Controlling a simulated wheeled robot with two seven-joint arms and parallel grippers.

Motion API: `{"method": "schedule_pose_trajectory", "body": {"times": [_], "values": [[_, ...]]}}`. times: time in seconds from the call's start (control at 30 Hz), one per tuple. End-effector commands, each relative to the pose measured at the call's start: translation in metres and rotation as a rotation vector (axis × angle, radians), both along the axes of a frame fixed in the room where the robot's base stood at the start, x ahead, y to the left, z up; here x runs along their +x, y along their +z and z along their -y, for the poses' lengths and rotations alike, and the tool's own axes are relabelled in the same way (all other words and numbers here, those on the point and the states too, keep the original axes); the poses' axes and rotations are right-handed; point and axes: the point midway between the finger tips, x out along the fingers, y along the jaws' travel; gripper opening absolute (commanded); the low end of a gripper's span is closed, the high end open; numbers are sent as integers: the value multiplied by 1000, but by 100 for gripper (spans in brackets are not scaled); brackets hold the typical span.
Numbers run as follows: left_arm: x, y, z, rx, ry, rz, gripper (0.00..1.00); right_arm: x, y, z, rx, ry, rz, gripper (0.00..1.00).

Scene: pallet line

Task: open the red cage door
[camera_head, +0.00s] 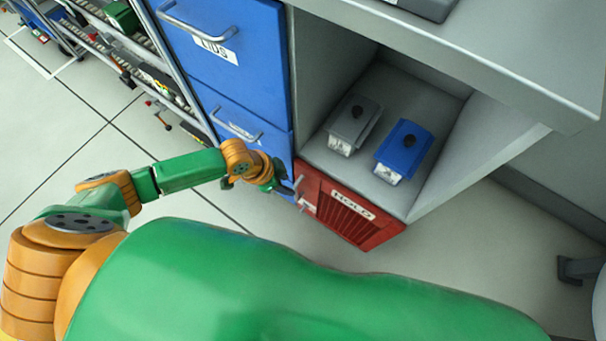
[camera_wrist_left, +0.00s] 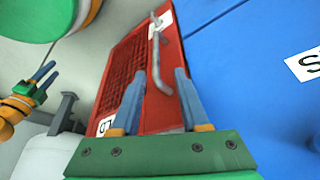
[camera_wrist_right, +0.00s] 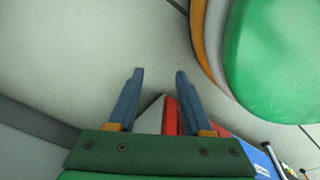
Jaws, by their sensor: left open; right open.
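The red cage door (camera_head: 352,216), with a HOLD label and a slatted panel, sits low in the cabinet and looks shut. Its grey bar handle (camera_head: 299,189) is at the door's left side. My left gripper (camera_head: 290,188) is at that handle. In the left wrist view my left gripper (camera_wrist_left: 158,86) is open, and the handle (camera_wrist_left: 157,62) runs between its fingertips; contact cannot be told. My right gripper (camera_wrist_right: 160,75) is open and empty, with a corner of the red door (camera_wrist_right: 171,116) behind its fingers. It also shows in the left wrist view (camera_wrist_left: 38,84).
Blue drawers (camera_head: 240,60) with bar handles adjoin the door's left. Above the door, an open shelf (camera_head: 390,190) holds a grey-lidded box (camera_head: 352,122) and a blue-lidded box (camera_head: 403,148). A rack (camera_head: 150,60) stands at upper left. The floor (camera_head: 480,235) right of the door is clear.

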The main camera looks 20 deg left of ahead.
Motion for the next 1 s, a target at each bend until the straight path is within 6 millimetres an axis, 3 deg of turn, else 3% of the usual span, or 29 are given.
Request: {"method": "schedule_pose_trajectory", "body": {"times": [0.13,0.33,0.67,0.83,1.0], "values": [[2,-24,8,0,-10,-6,45,-1,-17,0,-2,-3,-5,50],[11,-58,20,0,-8,-4,45,21,-24,-18,21,1,5,50],[14,-63,23,-1,-7,-2,45,27,-21,-23,27,1,3,50],[14,-63,23,-1,-7,-2,2,28,-21,-23,27,1,4,50],[14,-63,23,-1,-7,-2,0,28,-21,-23,27,1,4,50]]}}
